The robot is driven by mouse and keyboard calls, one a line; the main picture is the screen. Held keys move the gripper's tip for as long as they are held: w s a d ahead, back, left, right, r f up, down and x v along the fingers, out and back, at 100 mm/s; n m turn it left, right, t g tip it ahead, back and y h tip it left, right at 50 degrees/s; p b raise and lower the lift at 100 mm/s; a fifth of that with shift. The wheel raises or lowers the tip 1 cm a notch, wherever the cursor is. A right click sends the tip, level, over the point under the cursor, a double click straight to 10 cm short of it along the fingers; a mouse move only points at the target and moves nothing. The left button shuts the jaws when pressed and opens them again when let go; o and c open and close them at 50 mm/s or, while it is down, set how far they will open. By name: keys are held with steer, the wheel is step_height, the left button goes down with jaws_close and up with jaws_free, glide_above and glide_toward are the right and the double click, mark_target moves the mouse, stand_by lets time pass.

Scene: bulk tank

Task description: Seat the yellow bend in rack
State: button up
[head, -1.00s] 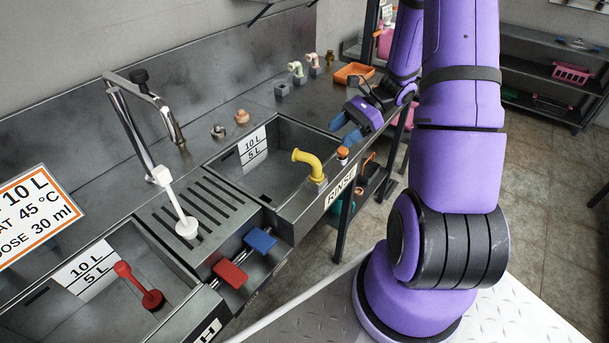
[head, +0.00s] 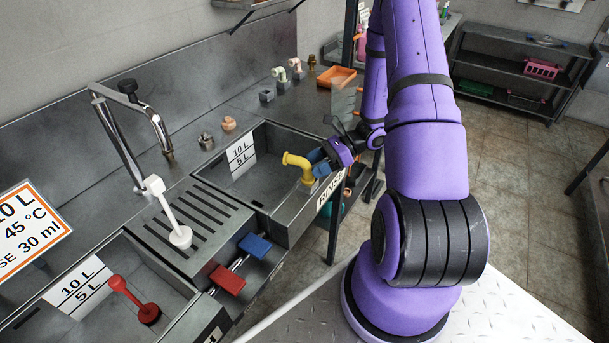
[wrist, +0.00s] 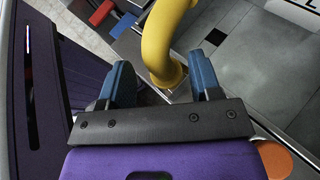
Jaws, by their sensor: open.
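The yellow bend (head: 297,162) stands upright at the right front edge of the rinse basin, its curved end pointing left over the basin. In the wrist view the yellow bend (wrist: 163,45) stands between the two blue fingers, with a gap on each side at least on the right. My gripper (head: 319,164) is at the bend's right side, its blue fingertips close to the bend's lower part. In the wrist view my gripper (wrist: 161,85) is open around the bend's base. I cannot tell which of the far fittings' holders is the rack.
Pale bend fittings (head: 279,74) stand on small grey blocks at the back of the counter, near an orange tray (head: 337,77). Red (head: 228,279) and blue (head: 255,246) pedals project in front. An orange-topped piece (wrist: 274,158) is beside my gripper.

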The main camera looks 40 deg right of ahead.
mark_target(302, 178)
steer(key=x, duration=0.5)
steer(key=shift+d+f, duration=0.1)
steer(key=shift+f, duration=0.15)
steer(key=shift+s, duration=0.1)
steer(key=c, duration=1.1)
steer(key=shift+r, duration=0.1)
